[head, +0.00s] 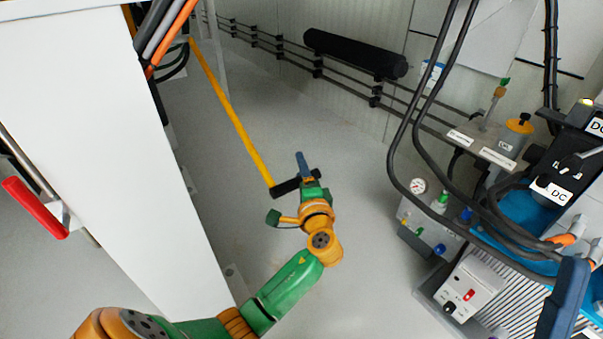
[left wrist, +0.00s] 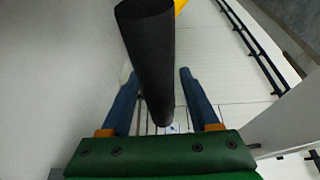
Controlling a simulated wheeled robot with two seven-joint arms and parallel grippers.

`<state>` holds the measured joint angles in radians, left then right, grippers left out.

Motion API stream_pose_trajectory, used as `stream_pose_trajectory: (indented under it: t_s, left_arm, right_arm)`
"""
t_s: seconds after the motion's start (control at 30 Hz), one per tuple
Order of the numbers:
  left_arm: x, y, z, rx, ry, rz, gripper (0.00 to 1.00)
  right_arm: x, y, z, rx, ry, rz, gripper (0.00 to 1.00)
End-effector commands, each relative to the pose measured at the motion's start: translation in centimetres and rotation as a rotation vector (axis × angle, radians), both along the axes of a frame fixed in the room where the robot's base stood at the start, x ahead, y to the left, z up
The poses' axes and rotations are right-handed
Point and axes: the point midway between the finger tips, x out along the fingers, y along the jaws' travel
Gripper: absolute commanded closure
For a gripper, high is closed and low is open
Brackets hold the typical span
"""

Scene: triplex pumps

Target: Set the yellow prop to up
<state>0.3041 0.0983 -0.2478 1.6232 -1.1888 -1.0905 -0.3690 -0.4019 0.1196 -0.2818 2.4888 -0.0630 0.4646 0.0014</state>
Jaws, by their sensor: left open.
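The yellow prop (head: 232,118) is a long, thin bar slanting down from the upper left to a black grip at its lower end (head: 286,187). In the left wrist view the black grip (left wrist: 150,50) is a thick dark cylinder, with a bit of yellow (left wrist: 180,5) behind its top. My left gripper (head: 303,165) is at the grip in the head view. In the left wrist view its two blue fingers (left wrist: 158,78) stand apart on either side of the grip, with a visible gap on the right. Whether either finger touches it is unclear.
A white cabinet wall (head: 90,130) stands left of my left arm, with a red handle (head: 35,207) on it. A pump unit with black hoses (head: 430,150) and a grey switch box (head: 468,290) fills the right. The floor (head: 370,270) between is clear.

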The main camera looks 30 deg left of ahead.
Motion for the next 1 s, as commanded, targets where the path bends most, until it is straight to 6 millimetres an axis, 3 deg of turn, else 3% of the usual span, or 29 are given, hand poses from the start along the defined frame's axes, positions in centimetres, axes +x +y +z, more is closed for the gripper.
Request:
stream_pose_trajectory:
  t_s: [0.2,0.43,1.0]
  left_arm:
    - [0.02,0.01,0.0,-0.001,0.001,0.0,0.38]
    - [0.01,-0.01,-0.01,-0.001,0.001,0.0,1.0]
    - [0.01,-0.02,-0.03,-0.001,0.001,0.0,1.0]
  right_arm:
    - [-0.05,0.0,0.04,0.001,-0.003,0.0,0.5]
    - [-0.01,0.01,0.02,0.0,-0.001,0.0,0.5]
    - [0.02,0.02,-0.02,-0.001,0.001,0.001,0.5]
